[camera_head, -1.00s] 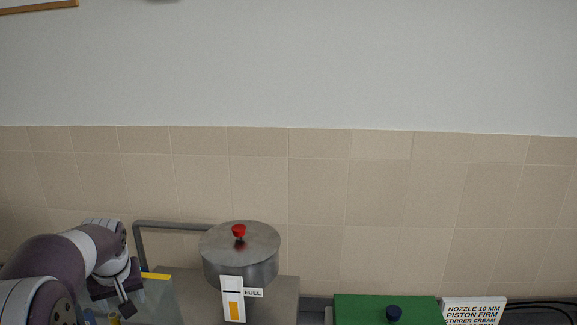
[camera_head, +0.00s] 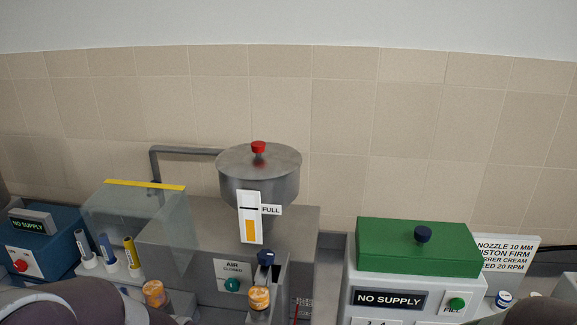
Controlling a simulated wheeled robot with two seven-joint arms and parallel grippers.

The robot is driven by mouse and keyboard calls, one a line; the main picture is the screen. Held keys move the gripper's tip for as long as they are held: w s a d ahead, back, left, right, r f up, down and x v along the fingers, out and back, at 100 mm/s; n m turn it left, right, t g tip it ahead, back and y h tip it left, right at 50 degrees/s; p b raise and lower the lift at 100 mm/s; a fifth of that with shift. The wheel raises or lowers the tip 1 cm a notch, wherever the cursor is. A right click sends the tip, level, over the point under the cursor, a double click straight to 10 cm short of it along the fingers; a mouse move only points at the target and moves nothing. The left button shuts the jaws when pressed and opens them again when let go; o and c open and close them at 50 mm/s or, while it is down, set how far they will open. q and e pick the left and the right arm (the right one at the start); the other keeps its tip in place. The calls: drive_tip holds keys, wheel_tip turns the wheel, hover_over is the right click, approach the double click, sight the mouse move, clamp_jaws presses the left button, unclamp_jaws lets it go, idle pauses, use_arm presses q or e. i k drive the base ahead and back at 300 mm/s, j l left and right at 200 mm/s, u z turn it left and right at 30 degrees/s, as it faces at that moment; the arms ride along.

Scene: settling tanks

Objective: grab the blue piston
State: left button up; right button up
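A blue piston (camera_head: 107,247) stands upright in a white holder at the left, in a row between a grey piston (camera_head: 82,243) and a yellow piston (camera_head: 130,252). The row is at the front of a clear guard (camera_head: 135,215) with a yellow top edge. Purple links of my arms show along the bottom left and at the bottom right corner. Neither of my grippers is in view.
A blue box (camera_head: 45,245) with a red button stands at the far left. A steel tank (camera_head: 258,180) with a red knob sits on a grey machine (camera_head: 200,230). A green-lidded unit (camera_head: 415,250) stands right. Orange-filled jars (camera_head: 259,298) stand in front.

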sight(154, 291)
drive_tip(key=u, duration=1.2)
drive_tip(key=j+z, duration=1.35)
drive_tip(key=z, duration=0.45)
